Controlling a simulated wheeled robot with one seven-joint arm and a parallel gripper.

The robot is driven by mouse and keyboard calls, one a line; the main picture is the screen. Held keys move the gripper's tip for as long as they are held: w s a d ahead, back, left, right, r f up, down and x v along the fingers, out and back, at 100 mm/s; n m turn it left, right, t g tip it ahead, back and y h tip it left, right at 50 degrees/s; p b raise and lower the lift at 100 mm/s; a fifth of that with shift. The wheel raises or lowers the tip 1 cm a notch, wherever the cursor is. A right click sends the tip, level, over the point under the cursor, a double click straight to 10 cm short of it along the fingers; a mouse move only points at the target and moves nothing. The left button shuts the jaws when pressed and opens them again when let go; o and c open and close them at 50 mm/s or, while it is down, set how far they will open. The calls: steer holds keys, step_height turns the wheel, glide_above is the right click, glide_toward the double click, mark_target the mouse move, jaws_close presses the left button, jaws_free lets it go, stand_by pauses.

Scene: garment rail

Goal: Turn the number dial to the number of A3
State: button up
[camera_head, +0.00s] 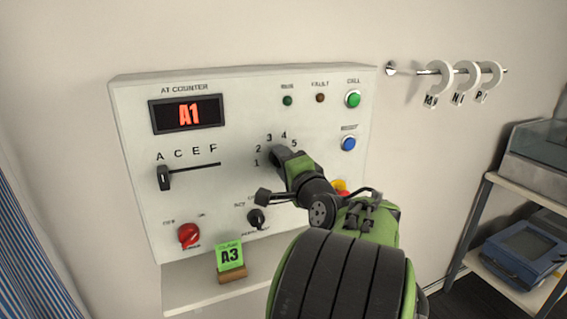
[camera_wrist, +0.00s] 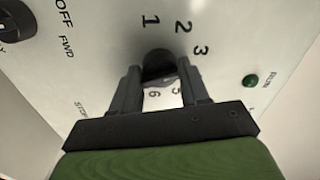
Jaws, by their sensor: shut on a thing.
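The number dial (camera_head: 277,153) is a dark knob on the white control panel, with numbers 1 to 5 showing around it in the head view. In the wrist view the dark knob (camera_wrist: 158,64) sits between my fingers, with 1, 2, 3, 5 and 6 visible. My gripper (camera_head: 290,165) is shut on the dial; its two fingers (camera_wrist: 161,80) flank the knob. Which number the pointer faces is unclear. A green card (camera_head: 230,256) reading A3 stands on the ledge below. The letter slider (camera_head: 164,178) is at A.
A red knob (camera_head: 189,235) and a black selector (camera_head: 257,218) lie below the dial. Green (camera_head: 353,99) and blue (camera_head: 349,144) buttons are at right. A red-and-yellow button (camera_head: 341,187) is partly hidden by my arm. A rail with hooks (camera_head: 440,82) and a shelf (camera_head: 510,280) are farther right.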

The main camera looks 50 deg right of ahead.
steer(key=o, duration=1)
steer(key=shift+s, duration=0.15)
steer(key=b+v, duration=0.1)
steer(key=v, duration=1.4)
steer(key=shift+s+a+f, duration=0.1)
steer(key=shift+s+a, duration=0.05)
steer(key=shift+s, duration=0.05)
